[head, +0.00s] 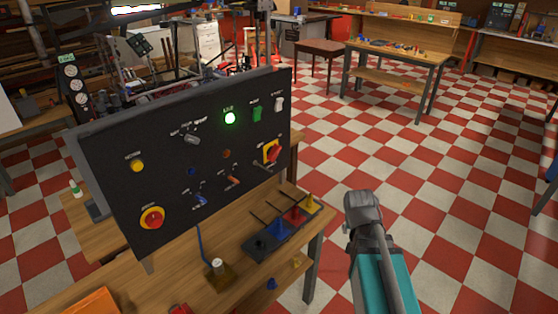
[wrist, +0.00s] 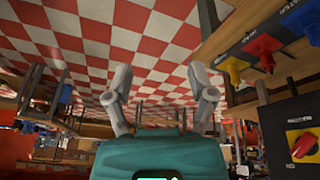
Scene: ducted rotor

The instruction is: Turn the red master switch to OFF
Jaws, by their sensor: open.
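The red master switch (head: 272,151) is a red rotary knob on a yellow plate, at the right end of the upright black panel (head: 120,190). The same switch (wrist: 303,143) shows at the right edge of the wrist view, where the picture is upside down and a label beside it seems to read ON. The knob sits at a slant. My gripper (head: 362,205) is to the right of the panel over the floor, apart from the switch. In the wrist view my gripper (wrist: 160,75) has its two grey fingers spread, with nothing between them.
A lit green lamp (head: 230,118) and a red button on yellow (head: 152,217) are on the panel. A dark tray (head: 262,246) with coloured pieces on upright handles stands on the bench below. The checkered floor (head: 440,190) is clear to the right.

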